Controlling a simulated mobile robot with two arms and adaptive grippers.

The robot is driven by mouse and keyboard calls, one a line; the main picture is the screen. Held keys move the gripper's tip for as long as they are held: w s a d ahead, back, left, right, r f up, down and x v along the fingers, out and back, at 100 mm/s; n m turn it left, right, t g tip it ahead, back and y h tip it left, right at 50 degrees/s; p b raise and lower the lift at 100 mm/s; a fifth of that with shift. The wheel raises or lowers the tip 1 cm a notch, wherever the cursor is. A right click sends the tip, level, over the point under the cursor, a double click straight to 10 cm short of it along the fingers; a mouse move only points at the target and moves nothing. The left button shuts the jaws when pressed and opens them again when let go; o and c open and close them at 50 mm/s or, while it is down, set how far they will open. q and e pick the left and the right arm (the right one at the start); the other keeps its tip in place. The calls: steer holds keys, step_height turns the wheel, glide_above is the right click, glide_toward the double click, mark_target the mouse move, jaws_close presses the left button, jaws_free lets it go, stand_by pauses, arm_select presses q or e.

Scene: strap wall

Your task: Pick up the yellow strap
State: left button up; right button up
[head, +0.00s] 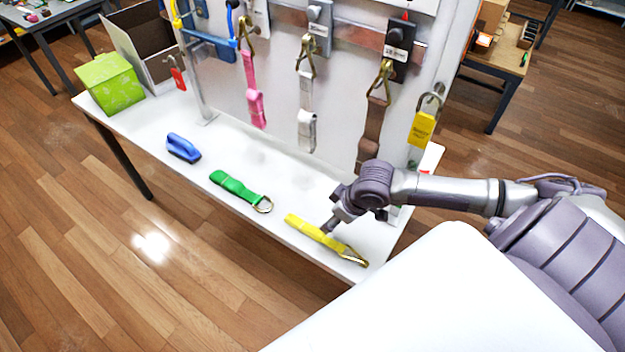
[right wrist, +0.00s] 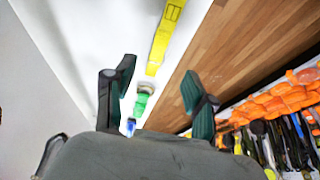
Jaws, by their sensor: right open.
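The yellow strap (head: 305,229) lies flat on the white table near its front edge, with a metal hook at its right end. My right gripper (head: 328,227) comes in from the right and is just over the middle of the strap. In the right wrist view its two fingers (right wrist: 157,72) are apart with nothing held. The yellow strap (right wrist: 165,35) shows ahead, in line with the gap between them. I cannot tell whether a fingertip touches it. My left gripper is not in view.
Pink (head: 254,95), white (head: 306,115) and brown (head: 372,130) straps hang on the upright panel behind. A green box (head: 110,83) stands far left.

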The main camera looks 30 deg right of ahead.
mark_target(314, 230)
steer(key=x, duration=0.7)
steer(key=shift+w+a+f+p, duration=0.1)
steer(key=shift+w+f+p, duration=0.05)
steer(key=shift+f+p, duration=0.25)
steer(key=shift+w+a+f+p, duration=0.15)
steer(key=shift+w+f+p, duration=0.1)
steer(key=shift+f+p, duration=0.1)
steer(key=x, duration=0.3)
steer(key=shift+w+a+f+p, duration=0.1)
steer(key=shift+w+a+p, duration=0.05)
steer(key=shift+p, duration=0.2)
steer(key=shift+w+f, duration=0.15)
steer(key=shift+f, duration=0.4)
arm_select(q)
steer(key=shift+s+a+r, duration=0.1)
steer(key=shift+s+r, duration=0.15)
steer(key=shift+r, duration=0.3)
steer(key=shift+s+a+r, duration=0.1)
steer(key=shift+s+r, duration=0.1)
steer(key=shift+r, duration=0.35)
arm_select(e)
jaws_close()
